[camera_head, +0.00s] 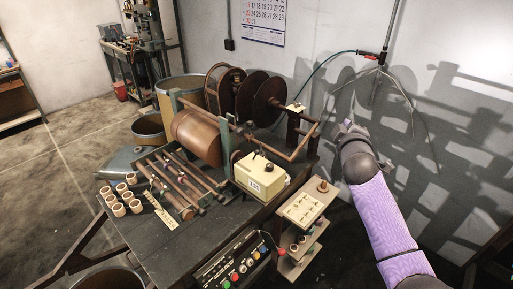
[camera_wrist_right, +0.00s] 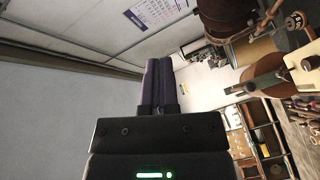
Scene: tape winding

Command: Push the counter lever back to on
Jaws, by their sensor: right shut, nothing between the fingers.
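The counter is a cream box (camera_head: 263,177) with a small number window on its front, on the right side of the winding bench. Small dark parts show on its top; I cannot tell which is the lever or how it is set. My right gripper (camera_head: 347,124) is raised right of the bench, near the wall, apart from the counter. In the right wrist view its two dark fingers (camera_wrist_right: 159,82) lie together, shut and empty. A cream block with a dark knob (camera_wrist_right: 304,62), probably the counter, shows at that view's right edge. My left gripper is not in view.
A copper-coloured roller (camera_head: 197,137) and dark reels (camera_head: 252,98) stand behind and left of the counter. A small shelf stand (camera_head: 307,203) is at the bench's right. A button panel (camera_head: 232,267) is at the front. Several small rolls (camera_head: 119,207) lie at left.

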